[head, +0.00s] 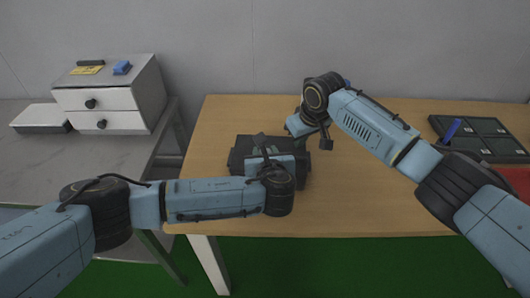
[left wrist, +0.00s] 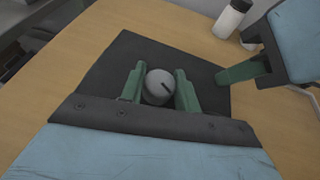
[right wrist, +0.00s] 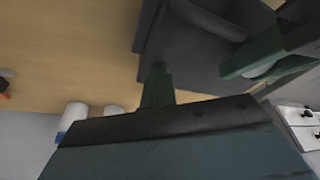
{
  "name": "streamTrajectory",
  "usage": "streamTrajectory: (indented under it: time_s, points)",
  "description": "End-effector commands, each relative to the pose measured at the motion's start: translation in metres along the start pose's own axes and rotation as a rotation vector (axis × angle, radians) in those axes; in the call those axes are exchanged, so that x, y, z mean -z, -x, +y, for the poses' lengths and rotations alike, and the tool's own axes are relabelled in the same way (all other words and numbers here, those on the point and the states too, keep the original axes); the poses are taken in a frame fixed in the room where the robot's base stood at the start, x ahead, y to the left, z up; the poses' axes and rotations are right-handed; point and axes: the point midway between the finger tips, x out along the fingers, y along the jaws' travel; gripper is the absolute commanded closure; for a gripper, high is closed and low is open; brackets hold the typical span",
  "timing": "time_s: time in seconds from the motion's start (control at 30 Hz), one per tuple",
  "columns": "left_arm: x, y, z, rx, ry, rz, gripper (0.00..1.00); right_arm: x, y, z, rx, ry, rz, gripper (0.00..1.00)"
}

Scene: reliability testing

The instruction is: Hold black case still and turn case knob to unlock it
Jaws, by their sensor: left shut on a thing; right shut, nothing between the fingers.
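The black case (head: 238,160) lies on the wooden table, partly hidden by my left arm in the head view. In the left wrist view its dark top (left wrist: 120,62) carries a round grey knob (left wrist: 159,86) with a dark line on it. My left gripper (left wrist: 159,88) has its green fingers on both sides of the knob and is shut on it. My right gripper (right wrist: 157,85) is shut and empty, with its green fingers at the case's edge. In the left wrist view the right gripper (left wrist: 225,76) is at the case's right side; whether it touches is unclear.
White bottles (left wrist: 230,20) stand beyond the case near my right gripper. A dark compartment tray (head: 475,130) with a blue item (head: 451,131) is on the table's right. A side table at left holds a white drawer box (head: 105,105). The table (head: 350,205) is clear in front.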

Motion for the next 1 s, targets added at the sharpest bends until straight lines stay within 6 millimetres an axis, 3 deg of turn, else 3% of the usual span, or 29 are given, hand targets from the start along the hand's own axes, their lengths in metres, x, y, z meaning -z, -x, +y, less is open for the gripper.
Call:
streamTrajectory:
  time_s: [0.4, 0.93, 0.97, 1.0]
  points:
    - [-0.0012, -0.0006, -0.0002, -0.168, 0.072, -0.003, 0.91, -0.0059, -0.0055, -0.0001, 0.0, -0.002, -0.016, 1.0]
    - [-0.0016, -0.0011, 0.0017, -0.192, 0.079, -0.004, 0.91, -0.0061, -0.0055, 0.0003, -0.001, -0.001, -0.017, 1.0]
    - [-0.0016, -0.0011, 0.0017, -0.192, 0.079, -0.005, 0.67, -0.0061, -0.0055, 0.0004, -0.001, -0.001, -0.017, 1.0]
    - [-0.0016, -0.0011, 0.0017, -0.192, 0.079, -0.005, 0.62, -0.0062, -0.0056, 0.0004, -0.001, -0.001, -0.017, 1.0]
